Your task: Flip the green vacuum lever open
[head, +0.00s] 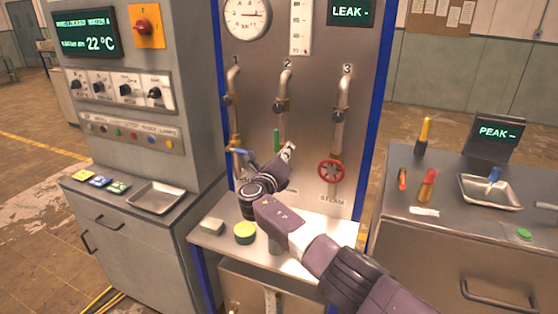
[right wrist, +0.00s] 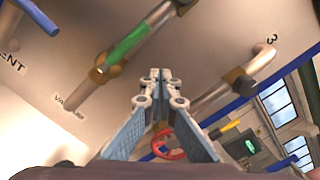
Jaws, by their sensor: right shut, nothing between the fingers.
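The green vacuum lever (head: 277,140) stands upright along pipe 2 on the middle panel. In the right wrist view the green lever (right wrist: 130,38) lies in line with its pipe, above and left of my fingertips. My right gripper (head: 288,151) is just below and right of the lever in the head view. Its fingers are together and empty, and it does not appear to hold the lever. The fingertips also show in the right wrist view (right wrist: 160,78). The lever's lower end is partly hidden by my gripper in the head view. My left gripper is out of view.
A blue lever (head: 241,151) sits on pipe 1, left of my gripper. A red steam wheel (head: 331,171) is on pipe 3, to the right. A yellow-green round tin (head: 245,233) and a grey block (head: 212,226) lie on the shelf below.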

